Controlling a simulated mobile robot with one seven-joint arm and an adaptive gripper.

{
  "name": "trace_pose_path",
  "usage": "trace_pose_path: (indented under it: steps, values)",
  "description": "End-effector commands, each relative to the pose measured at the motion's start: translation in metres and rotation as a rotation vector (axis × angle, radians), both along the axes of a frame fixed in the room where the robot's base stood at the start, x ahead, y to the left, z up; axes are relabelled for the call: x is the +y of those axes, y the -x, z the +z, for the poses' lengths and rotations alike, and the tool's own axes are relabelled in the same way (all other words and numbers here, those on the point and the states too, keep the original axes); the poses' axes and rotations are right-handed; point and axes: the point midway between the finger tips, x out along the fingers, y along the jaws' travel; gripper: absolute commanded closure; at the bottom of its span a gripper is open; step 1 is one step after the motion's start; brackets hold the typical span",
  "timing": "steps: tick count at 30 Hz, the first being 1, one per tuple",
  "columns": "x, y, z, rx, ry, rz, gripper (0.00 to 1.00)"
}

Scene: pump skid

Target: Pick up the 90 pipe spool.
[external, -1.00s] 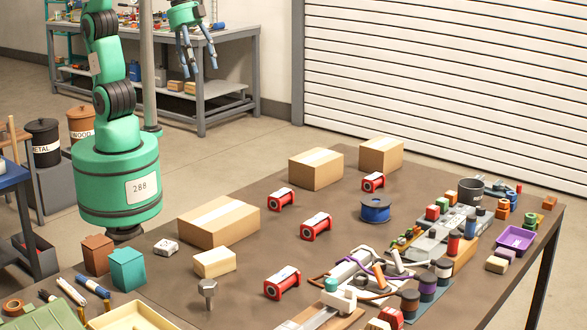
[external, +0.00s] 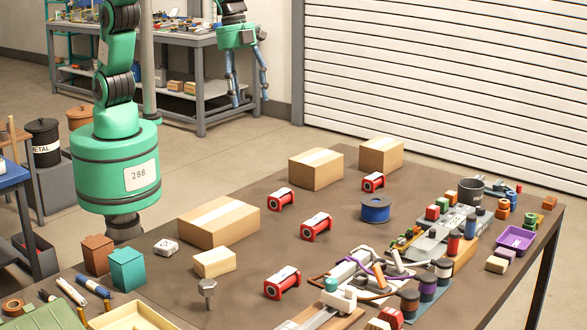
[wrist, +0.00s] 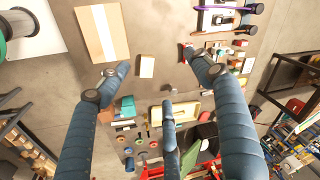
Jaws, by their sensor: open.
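Several red-flanged pipe spools with pale ends lie on the brown table. In the external view there is a back one (external: 373,182), a left one (external: 281,199), a middle one (external: 316,226) and a front one (external: 282,282). Their markings are too small to read, so I cannot tell which is the 90 pipe spool. My gripper (external: 250,98) is open and empty, high beyond the table's far left side. In the wrist view its blue fingers (wrist: 157,75) are spread over the table; a bit of red shows beside the right finger.
Cardboard boxes (external: 219,221) (external: 316,169) (external: 381,155) stand along the table's left and back. A blue spool (external: 375,209), a bolt (external: 207,293) and a pipe assembly (external: 360,275) are near the pipe spools. A purple tray (external: 515,238) is at right.

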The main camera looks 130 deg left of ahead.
Motion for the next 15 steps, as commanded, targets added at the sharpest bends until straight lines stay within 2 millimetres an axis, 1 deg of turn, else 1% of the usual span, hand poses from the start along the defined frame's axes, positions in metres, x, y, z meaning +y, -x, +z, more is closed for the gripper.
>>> trace_pose_path:
  steps: [1, 6, 11, 15]
  values:
    - [-0.004, -0.012, -0.006, 0.01, -0.005, -0.022, 0.35]
    - [-0.016, -0.048, -0.029, 0.035, -0.021, -0.103, 0.35]
    - [-0.028, -0.079, -0.054, 0.057, -0.035, -0.179, 0.35]
    - [-0.039, -0.105, -0.079, 0.078, -0.046, -0.246, 0.35]
